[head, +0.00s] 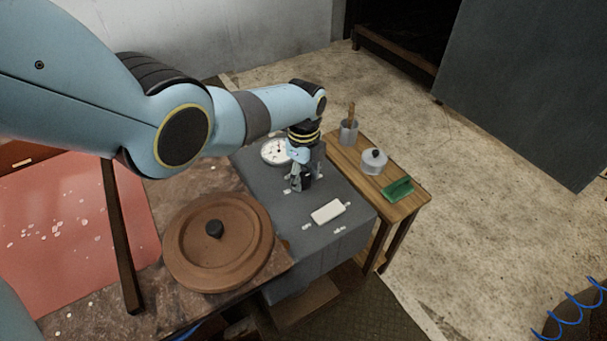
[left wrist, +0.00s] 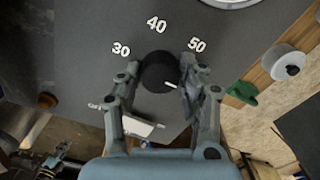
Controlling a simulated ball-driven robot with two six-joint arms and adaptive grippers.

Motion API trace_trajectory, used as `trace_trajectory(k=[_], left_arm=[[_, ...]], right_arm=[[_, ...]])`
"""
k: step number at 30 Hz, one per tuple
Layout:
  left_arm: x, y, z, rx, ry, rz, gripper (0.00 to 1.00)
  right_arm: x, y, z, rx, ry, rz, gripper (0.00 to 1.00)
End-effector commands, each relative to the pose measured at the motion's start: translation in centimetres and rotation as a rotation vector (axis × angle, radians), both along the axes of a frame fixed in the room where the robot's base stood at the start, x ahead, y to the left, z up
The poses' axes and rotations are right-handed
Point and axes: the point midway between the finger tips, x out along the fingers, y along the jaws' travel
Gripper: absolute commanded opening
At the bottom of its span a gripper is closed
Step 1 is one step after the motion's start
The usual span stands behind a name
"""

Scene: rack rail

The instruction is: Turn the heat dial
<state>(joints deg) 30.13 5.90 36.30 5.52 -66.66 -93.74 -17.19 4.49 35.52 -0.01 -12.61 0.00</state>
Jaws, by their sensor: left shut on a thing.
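The heat dial (left wrist: 159,72) is a round black knob with a white pointer line, on the grey top of a box-like unit (head: 345,237). White numbers 30, 40 and 50 stand around it; the pointer line points to the lower right in the left wrist view. My left gripper (left wrist: 158,92) reaches down over the dial with a finger on each side and is shut on it. In the head view my left gripper (head: 300,181) hides most of the dial. My right gripper is not in view.
A white round gauge (head: 274,151) and a white bar (head: 328,212) are on the unit's top. A brown round lid (head: 218,242) lies to the left. A wooden side table (head: 411,204) to the right holds a cup (head: 348,132), a lidded pot (head: 373,162) and a green block (head: 398,188).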

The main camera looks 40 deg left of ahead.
Motion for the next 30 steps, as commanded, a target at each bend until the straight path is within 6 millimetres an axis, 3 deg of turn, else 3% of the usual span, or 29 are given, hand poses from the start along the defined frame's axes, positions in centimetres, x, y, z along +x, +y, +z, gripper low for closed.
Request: trace_trajectory(k=[18, 19, 24, 30], left_arm=[[0.13, -0.08, 0.07, -0.001, -0.003, -0.041, 0.07], [0.13, -0.07, 0.07, -0.001, -0.003, -0.041, 0.43], [0.09, -0.06, 0.05, -0.001, -0.002, -0.041, 0.62], [0.04, -0.04, 0.02, -0.001, -0.001, -0.04, 0.62]], right_arm=[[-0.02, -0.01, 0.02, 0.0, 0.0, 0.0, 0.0], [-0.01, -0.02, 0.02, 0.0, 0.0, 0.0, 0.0], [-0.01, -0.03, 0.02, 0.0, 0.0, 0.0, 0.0], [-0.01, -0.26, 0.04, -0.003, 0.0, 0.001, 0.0]])
